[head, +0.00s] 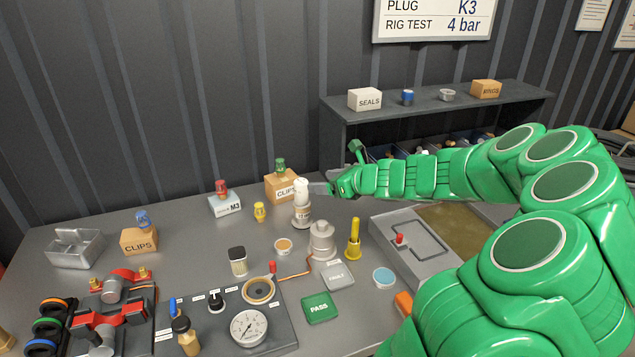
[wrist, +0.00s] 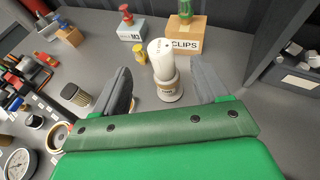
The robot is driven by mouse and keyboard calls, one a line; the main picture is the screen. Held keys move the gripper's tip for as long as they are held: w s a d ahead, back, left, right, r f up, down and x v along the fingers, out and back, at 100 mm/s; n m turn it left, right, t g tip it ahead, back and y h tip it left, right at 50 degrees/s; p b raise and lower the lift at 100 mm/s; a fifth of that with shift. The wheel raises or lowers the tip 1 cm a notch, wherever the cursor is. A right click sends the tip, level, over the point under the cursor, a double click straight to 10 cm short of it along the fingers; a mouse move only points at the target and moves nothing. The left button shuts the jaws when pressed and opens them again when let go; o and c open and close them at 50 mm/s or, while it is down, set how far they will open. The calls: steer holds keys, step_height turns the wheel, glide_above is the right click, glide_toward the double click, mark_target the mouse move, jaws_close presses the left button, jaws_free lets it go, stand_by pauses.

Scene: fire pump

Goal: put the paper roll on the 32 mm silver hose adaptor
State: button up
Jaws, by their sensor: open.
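The white paper roll (head: 301,188) stands on a small silver adaptor (head: 302,213) near the middle of the bench. In the wrist view the roll (wrist: 160,57) rests on the adaptor's top (wrist: 170,91), with a slight lean in the picture. The adaptor has a brownish label, too small to read surely. My gripper (head: 318,188) is open. In the wrist view its two fingers (wrist: 163,82) stand either side of the roll and adaptor, with gaps on both sides. A second, wider silver fitting (head: 321,241) stands nearer the front right; its size cannot be read.
A CLIPS box (head: 282,188) with a green-topped piece is just behind the roll. A yellow piece (head: 260,212) stands left, a yellow upright (head: 353,240) right. The grey tray (head: 385,240) lies under my arm. A gauge panel (head: 280,335) is in front.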

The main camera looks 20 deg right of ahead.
steer(key=shift+v, duration=1.1)
